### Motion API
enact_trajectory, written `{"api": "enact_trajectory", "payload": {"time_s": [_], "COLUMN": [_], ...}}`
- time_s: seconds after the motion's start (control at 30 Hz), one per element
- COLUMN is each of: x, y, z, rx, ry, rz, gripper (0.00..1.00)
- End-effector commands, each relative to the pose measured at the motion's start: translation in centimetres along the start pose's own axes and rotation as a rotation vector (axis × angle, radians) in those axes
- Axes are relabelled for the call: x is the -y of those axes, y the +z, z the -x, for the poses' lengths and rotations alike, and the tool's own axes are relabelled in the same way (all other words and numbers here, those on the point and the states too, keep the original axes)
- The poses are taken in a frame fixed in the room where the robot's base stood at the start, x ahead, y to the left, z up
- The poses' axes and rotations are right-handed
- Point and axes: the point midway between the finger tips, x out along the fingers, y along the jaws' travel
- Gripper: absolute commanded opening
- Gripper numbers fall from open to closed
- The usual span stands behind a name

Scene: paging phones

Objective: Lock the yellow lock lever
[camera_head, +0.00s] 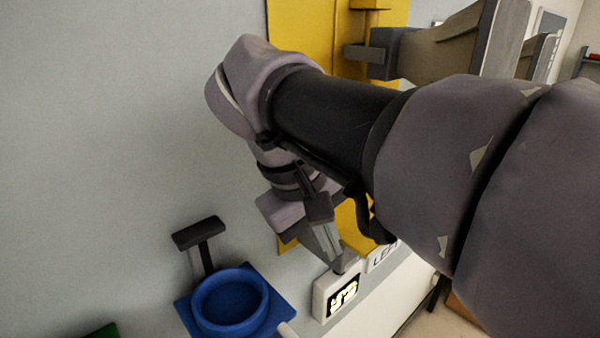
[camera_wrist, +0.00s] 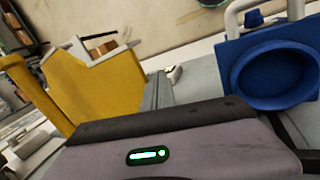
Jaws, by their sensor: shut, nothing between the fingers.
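A yellow panel (camera_head: 300,28) is on the grey wall behind my arm in the head view, and its middle is hidden by the arm. A lower yellow part (camera_head: 352,225) shows beside my gripper. In the wrist view a yellow block (camera_wrist: 98,82) and a yellow bar (camera_wrist: 32,92) stand at the left. I cannot tell which yellow part is the lock lever. My gripper (camera_head: 338,262) is shut and empty, pointing down just above a white display box (camera_head: 322,298). Its fingers (camera_wrist: 158,88) show in the wrist view, apart from the yellow block.
A blue round cup on a square plate (camera_head: 182,308) is at lower left, also at the wrist view's right (camera_wrist: 232,75). A dark T-shaped handle (camera_head: 200,233) rises behind it. A partly hidden label (camera_head: 383,257) is right of the display box. A dark grey block (camera_head: 392,52) is at upper right.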

Motion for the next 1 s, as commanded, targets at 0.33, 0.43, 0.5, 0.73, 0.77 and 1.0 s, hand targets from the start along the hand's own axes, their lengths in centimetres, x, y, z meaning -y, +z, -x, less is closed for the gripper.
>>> {"api": "enact_trajectory", "payload": {"time_s": [0.33,0.43,0.5,0.73,0.77,1.0], "x": [-1.9,-3.0,-3.4,-3.7,-3.7,-3.6], "y": [0.1,0.1,0.1,0.1,0.1,0.1], "z": [-5.8,-6.2,-6.4,-6.6,-6.6,-6.7], "rx": [0.001,0.0,-0.001,-0.002,-0.001,-0.003], "ry": [-0.001,-0.002,-0.002,-0.002,-0.002,0.01], "rz": [-0.005,-0.004,-0.002,-0.001,-0.001,-0.001], "gripper": [0.0,0.0,0.0,0.0,0.0,0.0]}}
